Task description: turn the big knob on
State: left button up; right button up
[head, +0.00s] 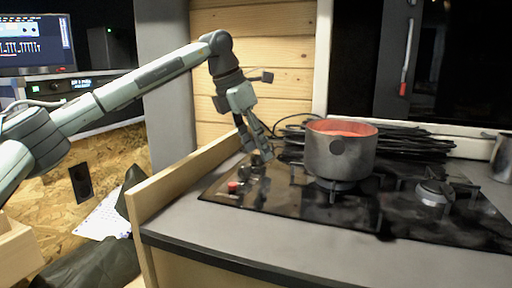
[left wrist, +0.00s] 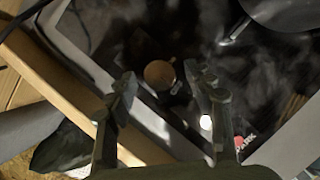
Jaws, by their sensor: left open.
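A round tan-brown disc (left wrist: 159,74), which looks like the big knob, shows on the black hob between my left fingertips in the left wrist view. My left gripper (head: 258,151) is open above the left end of the hob (head: 300,205) in the head view. In the left wrist view its two fingers (left wrist: 164,84) stand apart on either side of the disc, with nothing held. I cannot tell whether they touch it. In the head view the knob cannot be made out clearly beneath the gripper. My right gripper is in neither view.
A grey pot (head: 340,158) with a reddish inside stands on a burner just right of my gripper. A small red knob (head: 233,186) is near the hob's front left. A wooden side board (head: 180,180) edges the counter. Black cables (head: 415,145) lie behind the pot.

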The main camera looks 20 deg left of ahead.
pick_arm(q)
jog(key=shift+w+d+f, duration=0.1)
jog(key=shift+f, duration=0.2)
jog(key=c, duration=1.2)
jog(key=shift+o, duration=0.2)
